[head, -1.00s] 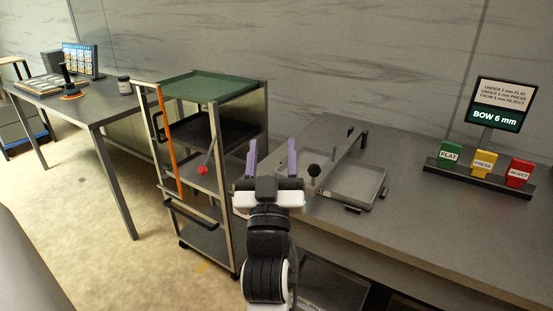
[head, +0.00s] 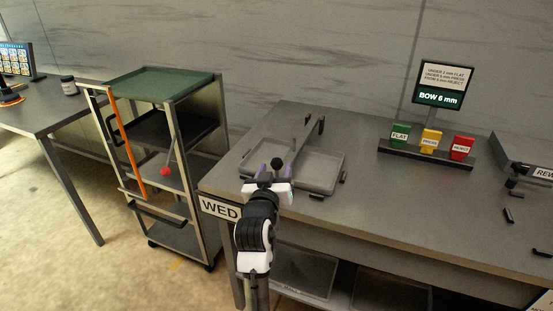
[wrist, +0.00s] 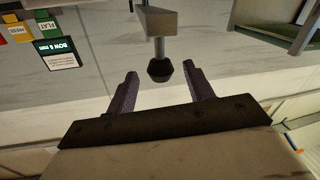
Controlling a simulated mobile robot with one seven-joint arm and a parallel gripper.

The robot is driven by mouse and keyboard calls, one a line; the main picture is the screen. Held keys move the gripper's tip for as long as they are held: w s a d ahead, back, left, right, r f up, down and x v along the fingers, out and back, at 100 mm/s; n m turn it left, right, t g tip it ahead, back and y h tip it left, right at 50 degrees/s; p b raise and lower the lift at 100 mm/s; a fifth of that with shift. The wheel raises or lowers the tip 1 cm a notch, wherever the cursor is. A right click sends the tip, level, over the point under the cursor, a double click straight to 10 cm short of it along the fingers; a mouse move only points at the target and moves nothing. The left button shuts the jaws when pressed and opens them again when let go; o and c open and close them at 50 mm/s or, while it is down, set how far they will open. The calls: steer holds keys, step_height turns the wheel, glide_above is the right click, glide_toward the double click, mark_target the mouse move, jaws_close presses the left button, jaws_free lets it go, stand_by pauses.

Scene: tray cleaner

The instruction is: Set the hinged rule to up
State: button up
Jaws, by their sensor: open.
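The hinged rule (head: 307,133) is a narrow grey bar running from the back of a shallow grey tray (head: 323,184) toward my gripper. A black round knob (head: 276,163) on a short stem is at its near end. In the wrist view the bar's end (wrist: 155,22) is at the top, with the knob (wrist: 159,70) below it. My gripper (head: 275,173) is open, its purple fingers on either side of the knob in the picture. In the wrist view both fingers (wrist: 160,76) show gaps to the knob. I cannot tell how far the knob is in depth.
The grey bench (head: 390,205) has free room right of the tray. A stand with FLAT (head: 399,135), PRESS (head: 430,141) and REJECT (head: 461,148) tabs and a "BOW 6 mm" sign (head: 441,84) is at the back. A green-topped cart (head: 160,84) stands left of the bench.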

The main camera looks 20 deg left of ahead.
steer(key=shift+w+a+p, duration=0.15)
steer(key=shift+w, duration=0.7)
steer(key=shift+w+a+p, duration=0.1)
steer(key=shift+w+p, duration=0.05)
steer(key=shift+w, duration=0.65)
jaws_close()
